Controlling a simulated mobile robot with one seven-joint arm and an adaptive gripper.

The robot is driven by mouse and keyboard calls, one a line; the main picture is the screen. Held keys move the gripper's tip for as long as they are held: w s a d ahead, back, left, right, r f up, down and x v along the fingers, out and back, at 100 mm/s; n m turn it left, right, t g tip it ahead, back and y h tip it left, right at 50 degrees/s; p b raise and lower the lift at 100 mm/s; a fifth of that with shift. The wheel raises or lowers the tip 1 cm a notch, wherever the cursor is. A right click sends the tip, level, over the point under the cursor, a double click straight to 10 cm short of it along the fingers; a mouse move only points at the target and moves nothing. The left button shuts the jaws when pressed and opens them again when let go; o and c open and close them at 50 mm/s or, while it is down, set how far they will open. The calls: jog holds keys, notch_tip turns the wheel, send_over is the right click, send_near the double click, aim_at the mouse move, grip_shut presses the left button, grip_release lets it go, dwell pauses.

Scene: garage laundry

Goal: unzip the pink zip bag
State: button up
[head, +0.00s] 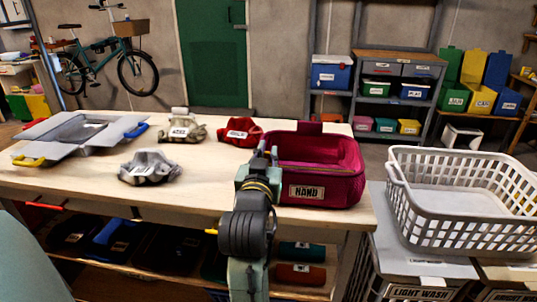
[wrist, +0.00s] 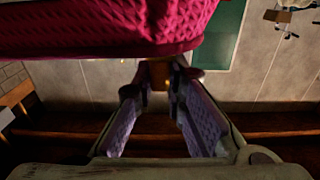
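The pink zip bag (head: 342,188) stands at the right front of the wooden table, with a white "HAND" label on its front. Its inside shows from above, and a yellowish line runs along its rim. A pink tab (head: 309,128) stands at the back of the rim. My gripper (head: 267,151) is at the bag's left front corner, close to the rim. In the wrist view, the bag's pink textured side (wrist: 90,30) fills the top, and my gripper (wrist: 159,82) has its fingers apart. A small brownish piece shows at the fingertips; whether they touch it is unclear.
A grey bundle (head: 150,167), a beige bundle (head: 183,128) and a red bundle (head: 240,132) lie mid-table. A white laundry basket (head: 465,200) stands right of the table. The table's front left is clear.

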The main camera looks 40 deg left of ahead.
aim_at(267, 152)
jog(key=o, duration=0.4)
jog(key=shift+o, duration=0.2)
jog(key=shift+f, duration=0.1)
notch_tip(267, 152, up, 10)
jog(key=shift+r, duration=0.2)
dwell(0.6)
